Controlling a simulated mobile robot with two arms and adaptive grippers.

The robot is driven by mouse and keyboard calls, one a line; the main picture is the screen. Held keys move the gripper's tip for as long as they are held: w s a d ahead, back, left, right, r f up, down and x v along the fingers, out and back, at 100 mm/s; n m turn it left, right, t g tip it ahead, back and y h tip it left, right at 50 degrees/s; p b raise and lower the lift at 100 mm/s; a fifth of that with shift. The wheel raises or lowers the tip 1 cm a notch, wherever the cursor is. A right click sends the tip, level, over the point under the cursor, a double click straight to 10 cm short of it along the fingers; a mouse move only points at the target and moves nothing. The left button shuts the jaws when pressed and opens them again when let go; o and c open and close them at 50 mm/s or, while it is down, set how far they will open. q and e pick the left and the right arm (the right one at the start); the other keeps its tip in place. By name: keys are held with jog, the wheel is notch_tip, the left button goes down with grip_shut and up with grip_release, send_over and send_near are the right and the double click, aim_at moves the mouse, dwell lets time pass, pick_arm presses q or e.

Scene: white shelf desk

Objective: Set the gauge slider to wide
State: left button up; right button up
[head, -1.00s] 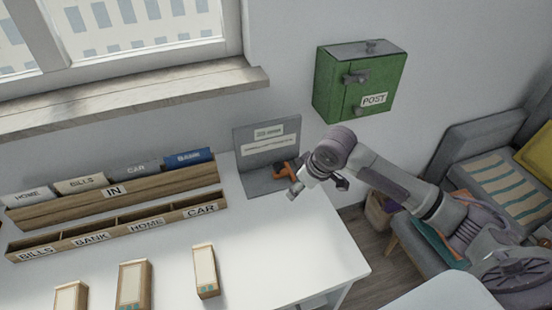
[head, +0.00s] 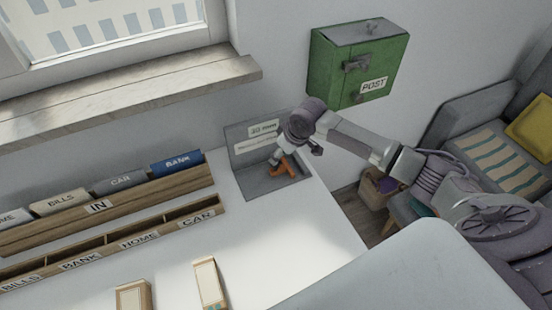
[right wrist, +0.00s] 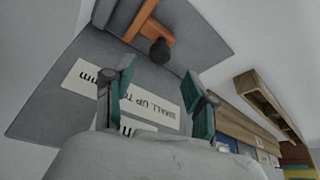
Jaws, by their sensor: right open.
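The gauge is a grey stand (head: 262,187) with an upright back panel and white labels, at the desk's far right corner. Its orange slider (head: 284,169) sits low in front of the panel. In the right wrist view the orange slider (right wrist: 151,22) has a dark round knob (right wrist: 160,51), and an upside-down label (right wrist: 152,103) reads "SMALL UP TO". My right gripper (head: 297,153) hangs just above the slider, close to the panel. In the wrist view its teal fingers (right wrist: 160,88) are apart, with nothing held; the knob lies beyond them. My left gripper is not in view.
A green post box (head: 350,65) hangs on the wall behind my right arm. A wooden file rack (head: 130,205) and a labelled sorter (head: 110,252) stand left of the gauge. The white desk (head: 275,245) is clear in front of the gauge.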

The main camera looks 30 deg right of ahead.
jog(key=x, duration=0.5)
jog(key=shift+w+f, duration=0.2)
jog(key=shift+f, duration=0.3)
jog(key=shift+c, duration=0.5)
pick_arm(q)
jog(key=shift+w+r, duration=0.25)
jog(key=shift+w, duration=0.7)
pick_arm(e)
grip_shut()
